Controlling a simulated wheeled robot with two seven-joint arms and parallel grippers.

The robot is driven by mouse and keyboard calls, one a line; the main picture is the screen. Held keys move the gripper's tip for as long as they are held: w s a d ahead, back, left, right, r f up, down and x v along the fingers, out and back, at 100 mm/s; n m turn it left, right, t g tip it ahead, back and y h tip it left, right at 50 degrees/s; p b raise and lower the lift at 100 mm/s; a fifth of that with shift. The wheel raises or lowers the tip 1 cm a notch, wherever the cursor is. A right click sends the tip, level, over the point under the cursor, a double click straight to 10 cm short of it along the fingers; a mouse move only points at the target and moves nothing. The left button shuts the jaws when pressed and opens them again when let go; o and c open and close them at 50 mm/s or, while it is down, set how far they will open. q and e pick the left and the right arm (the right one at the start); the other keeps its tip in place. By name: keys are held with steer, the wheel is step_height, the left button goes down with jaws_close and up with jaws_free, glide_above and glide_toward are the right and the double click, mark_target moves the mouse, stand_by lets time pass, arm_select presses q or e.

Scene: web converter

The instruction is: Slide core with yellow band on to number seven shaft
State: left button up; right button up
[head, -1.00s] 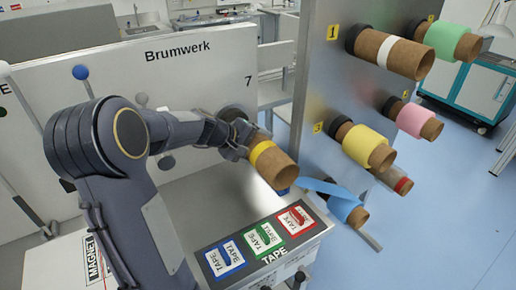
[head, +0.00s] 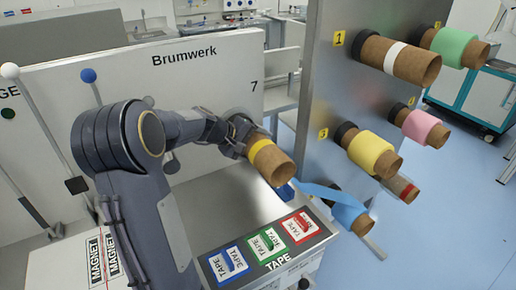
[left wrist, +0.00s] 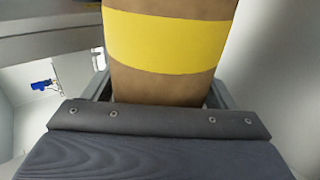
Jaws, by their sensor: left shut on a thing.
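The brown cardboard core with a yellow band (head: 275,168) is in my left gripper (head: 238,142), in front of the panel below the number 7. The gripper is shut on the core near its panel-side end. The core's open end points toward the lower right. In the left wrist view the core (left wrist: 170,50) stands between the fingers with its yellow band above them. A dark round part (head: 238,114) shows behind the gripper at the panel. The shaft itself is hidden, so I cannot tell whether the core is around it. My right gripper is not in view.
A metal plate (head: 318,90) at the right carries several cores, with white, green, yellow, pink and red bands or wraps. A blue strip (head: 318,192) runs to a blue roll below. Blue, green and red tape cards (head: 265,243) lie on the front ledge.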

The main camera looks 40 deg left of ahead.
arm_select(q)
steer(key=shift+w+a, duration=0.2)
steer(key=shift+a, duration=0.4)
steer(key=shift+w+a, duration=0.35)
steer(key=shift+a, duration=0.4)
steer(key=shift+w+a, duration=0.3)
steer(key=shift+a, duration=0.45)
steer(key=o, duration=1.1)
steer(key=shift+c, duration=0.2)
steer(key=shift+s, duration=0.1)
steer(key=b+v, duration=0.1)
steer(key=v, duration=0.6)
steer(key=shift+r, duration=0.2)
